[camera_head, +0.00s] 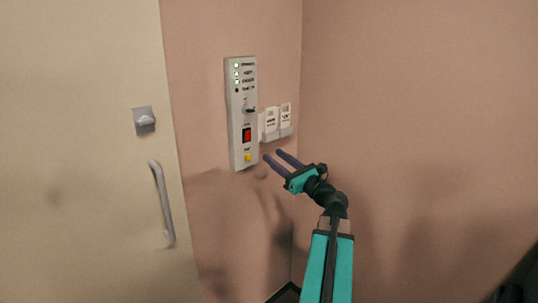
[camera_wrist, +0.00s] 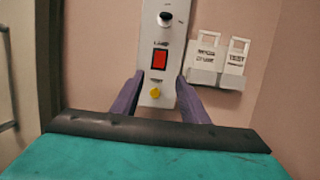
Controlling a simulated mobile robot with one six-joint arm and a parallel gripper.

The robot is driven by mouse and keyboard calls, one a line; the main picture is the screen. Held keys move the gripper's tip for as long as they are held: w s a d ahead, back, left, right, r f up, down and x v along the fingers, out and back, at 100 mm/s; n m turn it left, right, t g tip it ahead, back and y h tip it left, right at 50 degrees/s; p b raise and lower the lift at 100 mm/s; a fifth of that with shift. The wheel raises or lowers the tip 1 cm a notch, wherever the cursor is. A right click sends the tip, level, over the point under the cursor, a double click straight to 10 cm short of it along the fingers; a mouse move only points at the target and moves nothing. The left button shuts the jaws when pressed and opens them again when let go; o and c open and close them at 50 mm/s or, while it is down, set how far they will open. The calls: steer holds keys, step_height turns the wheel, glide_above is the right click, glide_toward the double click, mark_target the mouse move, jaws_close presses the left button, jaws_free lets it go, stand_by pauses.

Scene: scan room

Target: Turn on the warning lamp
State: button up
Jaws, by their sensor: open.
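A narrow grey control panel (camera_head: 238,120) is mounted on the pink wall. It carries several small indicator lights at the top, some lit green, then a dark knob or key switch (camera_head: 249,109), a red rocker switch (camera_head: 246,135) and a yellow button (camera_head: 247,157). In the wrist view the red switch (camera_wrist: 159,60) sits under a label that seems to read "LAMP", with the yellow button (camera_wrist: 155,93) below it. My gripper (camera_head: 273,155) is open and empty, to the right of the panel's lower end. In the wrist view its purple fingers flank the lower panel. I see no separate warning lamp.
Two white tags (camera_head: 278,117) stand in a small holder right of the panel; one reads "TEST". A cream door (camera_head: 80,200) with a latch (camera_head: 144,120) and a handle (camera_head: 162,203) is at left. The wall corner is to the right.

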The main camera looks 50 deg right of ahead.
steer(key=shift+v, duration=0.8)
